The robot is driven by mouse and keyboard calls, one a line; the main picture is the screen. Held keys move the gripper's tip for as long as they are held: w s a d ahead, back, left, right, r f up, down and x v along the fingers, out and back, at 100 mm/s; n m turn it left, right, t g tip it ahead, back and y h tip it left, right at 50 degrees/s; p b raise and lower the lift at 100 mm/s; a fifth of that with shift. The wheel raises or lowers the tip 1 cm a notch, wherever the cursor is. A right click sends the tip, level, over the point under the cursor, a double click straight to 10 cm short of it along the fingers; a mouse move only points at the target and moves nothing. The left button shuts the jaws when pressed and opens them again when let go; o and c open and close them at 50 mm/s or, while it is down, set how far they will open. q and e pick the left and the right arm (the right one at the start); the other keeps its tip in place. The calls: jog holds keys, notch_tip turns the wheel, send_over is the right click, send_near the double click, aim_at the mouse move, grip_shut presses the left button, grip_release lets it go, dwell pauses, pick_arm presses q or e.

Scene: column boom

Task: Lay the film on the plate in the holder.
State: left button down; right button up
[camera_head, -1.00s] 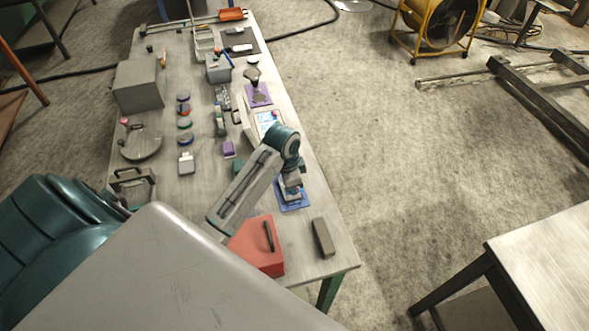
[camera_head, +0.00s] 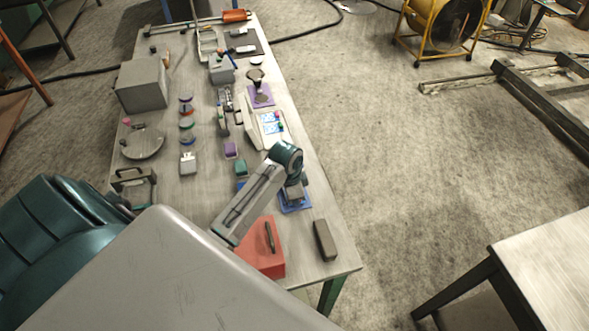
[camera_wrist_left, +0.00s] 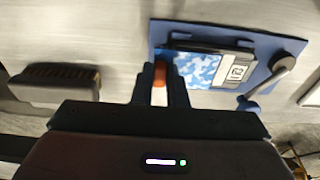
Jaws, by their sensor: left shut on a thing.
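The blue holder (camera_wrist_left: 285,42) lies flat on the table, with a grey lever at its right side in the left wrist view. It also shows in the head view (camera_head: 297,207), partly covered by my left gripper (camera_head: 293,192). A dark plate with a pale square label (camera_wrist_left: 237,73) sits in the holder. A blue-and-white patterned piece, seemingly the film (camera_wrist_left: 200,69), lies over or just above the plate's left part; I cannot tell whether it touches. My left gripper (camera_wrist_left: 160,85) is shut on a small orange-and-white piece at the film's left edge, perhaps its tab. My right gripper is out of view.
A red block (camera_head: 258,250) with a dark pen-like item and a grey block (camera_head: 325,240) stand near the holder. A white device (camera_head: 265,128) and several small items stand farther up the table. A dark brush-like block (camera_wrist_left: 55,82) lies left of the gripper.

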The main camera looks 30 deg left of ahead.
pick_arm(q)
jog(key=shift+p, duration=0.45)
dwell(0.5)
jog(key=shift+f, duration=0.1)
dwell(0.7)
jog(key=c, duration=0.9)
grip_release()
jog(key=shift+r, duration=3.5)
jog(key=shift+s, duration=0.1)
